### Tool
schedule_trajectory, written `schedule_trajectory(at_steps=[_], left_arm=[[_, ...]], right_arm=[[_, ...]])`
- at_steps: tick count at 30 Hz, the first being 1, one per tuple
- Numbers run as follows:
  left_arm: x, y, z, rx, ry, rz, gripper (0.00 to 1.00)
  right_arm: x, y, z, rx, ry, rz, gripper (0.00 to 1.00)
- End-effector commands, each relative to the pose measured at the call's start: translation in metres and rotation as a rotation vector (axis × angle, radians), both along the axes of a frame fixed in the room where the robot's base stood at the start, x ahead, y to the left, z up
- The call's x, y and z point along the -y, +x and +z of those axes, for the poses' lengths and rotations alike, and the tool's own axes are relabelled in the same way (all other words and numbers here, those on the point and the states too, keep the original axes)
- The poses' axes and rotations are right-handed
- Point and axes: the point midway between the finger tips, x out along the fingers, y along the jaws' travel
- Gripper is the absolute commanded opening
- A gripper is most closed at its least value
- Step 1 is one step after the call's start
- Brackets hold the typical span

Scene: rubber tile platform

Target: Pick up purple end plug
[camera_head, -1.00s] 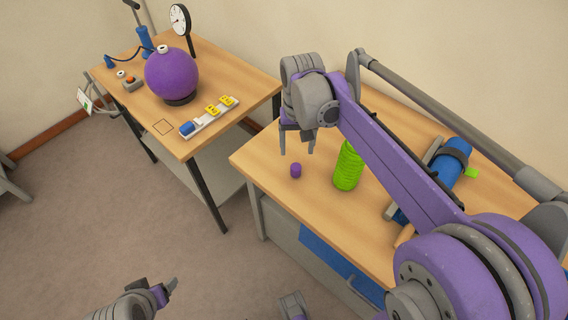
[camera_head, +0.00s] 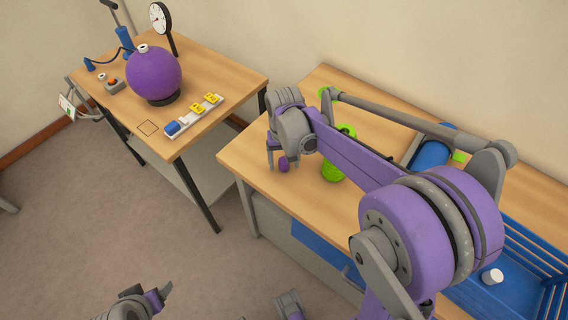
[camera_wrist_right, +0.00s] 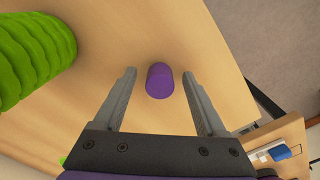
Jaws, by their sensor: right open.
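The purple end plug (camera_head: 283,164) stands on the right wooden table near its left corner. In the right wrist view the plug (camera_wrist_right: 160,80) lies between the tips of my right gripper (camera_wrist_right: 160,88), with a gap on both sides. My right gripper (camera_head: 283,163) is open and low over the table, its fingers around the plug without visible touch. My left gripper (camera_head: 160,292) is at the bottom of the head view, away from the tables; its jaw state is unclear.
A green ribbed bottle-like object (camera_head: 333,171) stands just right of the plug, partly behind my right arm; it also shows in the wrist view (camera_wrist_right: 28,58). A blue crate (camera_head: 515,290) holds a white cylinder (camera_head: 492,277). The left table (camera_head: 205,75) carries a purple ball (camera_head: 153,73) and gauge (camera_head: 160,18).

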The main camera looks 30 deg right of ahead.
Motion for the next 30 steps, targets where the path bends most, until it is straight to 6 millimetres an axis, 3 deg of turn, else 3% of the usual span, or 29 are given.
schedule_trajectory(at_steps=[3,15,25,30], left_arm=[[0.000,0.000,0.000,0.000,0.000,0.000,0.72],[0.000,0.000,0.000,0.000,0.000,0.000,0.72],[0.000,0.000,0.001,0.000,0.000,0.000,0.72],[0.000,0.001,0.004,0.001,0.000,0.000,0.72]], right_arm=[[0.000,0.000,0.000,0.000,0.000,0.000,0.72],[0.000,0.000,0.001,0.000,0.000,0.000,0.00],[0.000,0.000,0.003,0.000,0.000,0.000,0.00],[0.000,0.000,0.026,0.000,0.000,0.000,0.00]])
